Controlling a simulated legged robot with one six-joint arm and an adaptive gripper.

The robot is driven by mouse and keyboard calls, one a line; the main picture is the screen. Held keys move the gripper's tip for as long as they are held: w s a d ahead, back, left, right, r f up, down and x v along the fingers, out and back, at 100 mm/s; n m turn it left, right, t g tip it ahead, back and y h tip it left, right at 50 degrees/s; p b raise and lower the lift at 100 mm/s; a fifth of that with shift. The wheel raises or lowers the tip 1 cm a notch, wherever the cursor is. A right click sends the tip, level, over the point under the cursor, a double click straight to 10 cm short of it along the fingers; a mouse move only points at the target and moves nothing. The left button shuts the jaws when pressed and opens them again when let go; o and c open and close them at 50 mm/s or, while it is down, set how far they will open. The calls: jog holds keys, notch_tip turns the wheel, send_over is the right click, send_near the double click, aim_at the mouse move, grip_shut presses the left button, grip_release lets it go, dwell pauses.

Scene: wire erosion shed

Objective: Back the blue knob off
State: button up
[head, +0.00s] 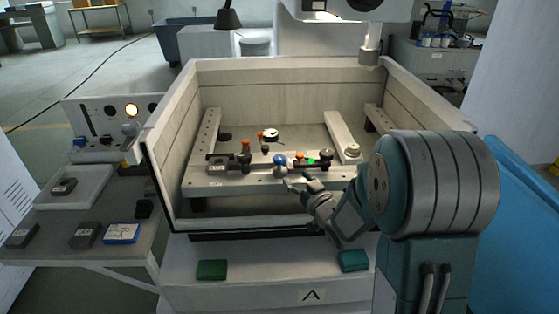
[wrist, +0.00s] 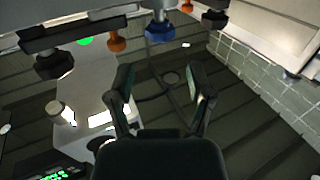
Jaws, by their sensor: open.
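The blue knob (head: 280,160) sits on the dark fixture bar in the middle of the open machine tank. In the wrist view the blue knob (wrist: 160,30) hangs at the upper middle, beyond my fingertips and apart from them. My gripper (head: 296,185) is just in front of the bar, a little right of and below the knob in the head view. In the wrist view my gripper (wrist: 160,80) has its two fingers spread wide with nothing between them.
An orange knob (wrist: 117,42) and a black knob (wrist: 52,65) stand beside the blue one, near a green light (head: 311,161). A dial gauge (head: 270,132) lies behind. Tank walls (head: 160,160) enclose the fixture. Green (head: 212,270) and teal (head: 354,261) blocks lie on the front ledge.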

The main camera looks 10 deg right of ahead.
aim_at(279, 157)
jog(key=x, duration=0.9)
jog(key=shift+w+a, duration=0.1)
jog(key=shift+w, duration=0.15)
jog(key=shift+c, duration=0.3)
jog(key=c, duration=0.8)
